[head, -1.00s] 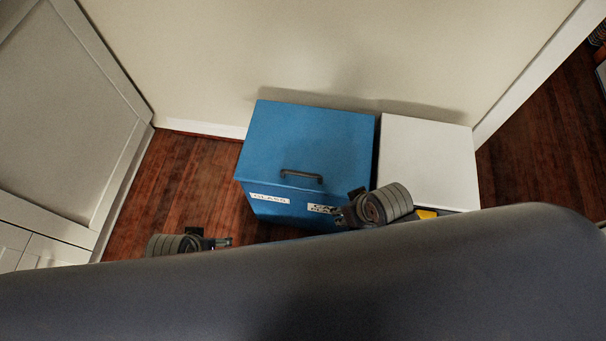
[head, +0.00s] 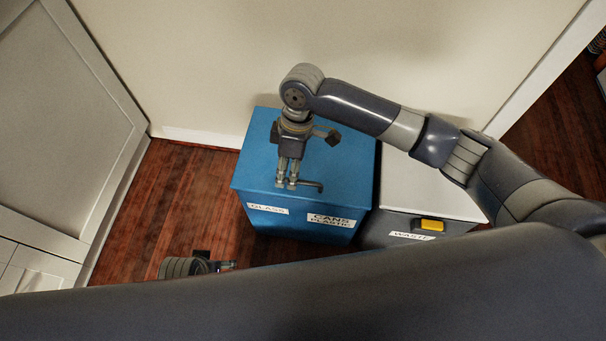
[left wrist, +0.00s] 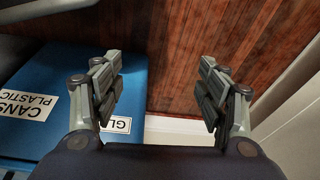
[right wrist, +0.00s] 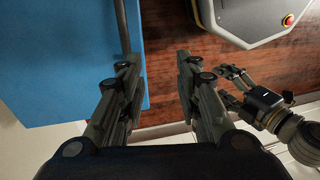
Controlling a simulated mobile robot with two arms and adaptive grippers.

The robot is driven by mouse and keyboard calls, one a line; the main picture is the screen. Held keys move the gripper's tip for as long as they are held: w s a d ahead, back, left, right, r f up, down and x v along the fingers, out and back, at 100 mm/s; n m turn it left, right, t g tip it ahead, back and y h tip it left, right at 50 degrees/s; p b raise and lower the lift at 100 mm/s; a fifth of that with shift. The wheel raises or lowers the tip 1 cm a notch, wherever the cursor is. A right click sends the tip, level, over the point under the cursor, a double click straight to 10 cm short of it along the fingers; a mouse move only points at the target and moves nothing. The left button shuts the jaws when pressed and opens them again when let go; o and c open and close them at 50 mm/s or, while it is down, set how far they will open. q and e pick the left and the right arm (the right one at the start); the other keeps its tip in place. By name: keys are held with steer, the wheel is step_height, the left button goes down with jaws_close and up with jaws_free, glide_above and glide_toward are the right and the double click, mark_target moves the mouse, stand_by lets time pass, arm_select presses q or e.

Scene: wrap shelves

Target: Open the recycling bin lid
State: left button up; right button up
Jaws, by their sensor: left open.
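The blue recycling bin (head: 345,160) stands against the wall with its lid shut. Its dark bar handle (head: 312,184) lies near the lid's front edge. My right gripper (head: 286,184) points down over the front of the lid, by the handle's left end. In the right wrist view its fingers (right wrist: 157,60) are apart with nothing between them, and the handle (right wrist: 122,25) shows beside the left finger. Contact cannot be told. My left gripper (head: 232,265) is low, in front and left of the bin. In the left wrist view it is open and empty (left wrist: 160,85).
A white-lidded waste bin (head: 420,188) with a yellow latch (head: 430,225) stands right beside the blue bin, under my right arm. The wall (head: 230,60) is close behind. Wooden floor (head: 180,200) is free at left, before a white cabinet (head: 50,130).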

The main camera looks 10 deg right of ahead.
steer(key=h, duration=0.1)
glide_toward(303, 181)
steer(key=f, duration=0.2)
steer(key=f+b, duration=0.1)
steer(key=f, duration=0.1)
steer(key=s+f+b, duration=0.1)
steer(key=f, duration=0.1)
steer(key=shift+a+f, duration=0.3)
steer(key=shift+s+f, duration=0.1)
steer(key=shift+f, duration=0.6)
arm_select(q)
steer(key=r, duration=0.5)
steer(key=shift+w+r, duration=0.2)
steer(key=shift+r, duration=0.15)
arm_select(e)
jaws_close()
